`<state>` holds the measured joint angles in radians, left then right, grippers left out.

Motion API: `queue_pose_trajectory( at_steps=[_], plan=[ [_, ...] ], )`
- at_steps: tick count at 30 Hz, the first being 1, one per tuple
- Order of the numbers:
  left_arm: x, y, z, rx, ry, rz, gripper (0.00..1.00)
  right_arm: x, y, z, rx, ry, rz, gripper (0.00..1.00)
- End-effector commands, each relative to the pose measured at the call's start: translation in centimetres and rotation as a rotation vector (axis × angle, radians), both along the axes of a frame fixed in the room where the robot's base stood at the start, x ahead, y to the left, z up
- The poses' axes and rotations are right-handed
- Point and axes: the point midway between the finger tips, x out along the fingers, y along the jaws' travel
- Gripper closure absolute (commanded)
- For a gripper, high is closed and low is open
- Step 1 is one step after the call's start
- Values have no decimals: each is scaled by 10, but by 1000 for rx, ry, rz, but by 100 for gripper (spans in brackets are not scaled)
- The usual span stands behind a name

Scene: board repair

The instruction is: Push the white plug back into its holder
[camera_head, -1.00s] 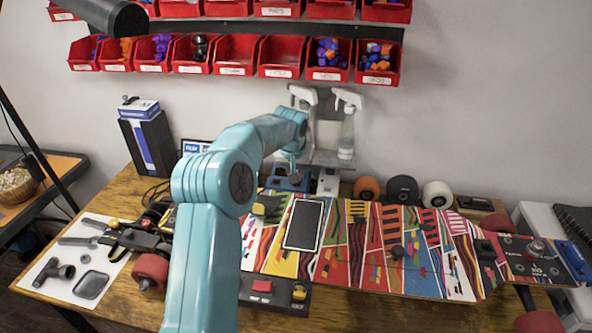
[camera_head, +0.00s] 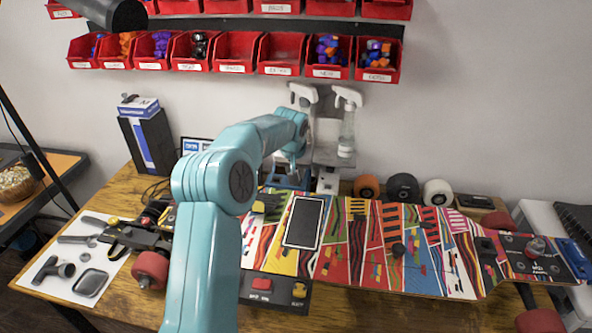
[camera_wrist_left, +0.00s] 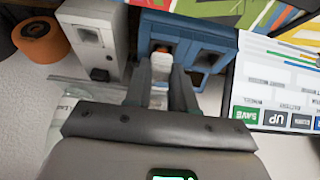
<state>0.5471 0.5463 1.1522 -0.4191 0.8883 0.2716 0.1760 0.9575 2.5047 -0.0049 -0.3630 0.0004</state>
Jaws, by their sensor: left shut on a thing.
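My left gripper (camera_wrist_left: 161,88) is shut on the white plug (camera_wrist_left: 160,63), held between its two dark fingers. The plug's far end is at the opening of the blue holder (camera_wrist_left: 205,60), where a small orange part shows. I cannot tell how deep the plug sits in the opening. In the head view, my left gripper (camera_head: 291,160) is over the blue holder (camera_head: 285,180) behind the skateboard, and the plug is too small to make out there. My right gripper is not in view.
A white-grey block (camera_wrist_left: 95,40) stands beside the blue holder, with an orange wheel (camera_wrist_left: 40,40) further left. A label screen (camera_wrist_left: 280,85) is on the right. The patterned skateboard (camera_head: 370,245) fills the table front. Spray bottles (camera_head: 347,130) stand behind.

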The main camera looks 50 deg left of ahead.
Motion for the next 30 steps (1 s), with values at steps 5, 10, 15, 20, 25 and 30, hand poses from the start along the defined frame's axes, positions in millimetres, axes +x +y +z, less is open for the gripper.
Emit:
queue_pose_trajectory(
  at_steps=[5, 10, 15, 20, 25, 30],
  plan=[
    [0, 0, 0, 0, 0, 0, 100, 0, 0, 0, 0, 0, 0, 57],
    [0, 0, 0, 0, 0, 0, 100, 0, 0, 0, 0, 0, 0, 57],
    [0, 0, -2, 0, 0, 0, 100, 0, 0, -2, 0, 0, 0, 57],
    [0, 0, -5, 0, 0, 0, 100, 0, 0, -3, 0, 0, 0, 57],
    [0, 0, -7, -1, 1, 0, 100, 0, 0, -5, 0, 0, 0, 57],
    [0, 0, -9, -1, 1, 0, 100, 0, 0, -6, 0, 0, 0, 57]
  ],
)
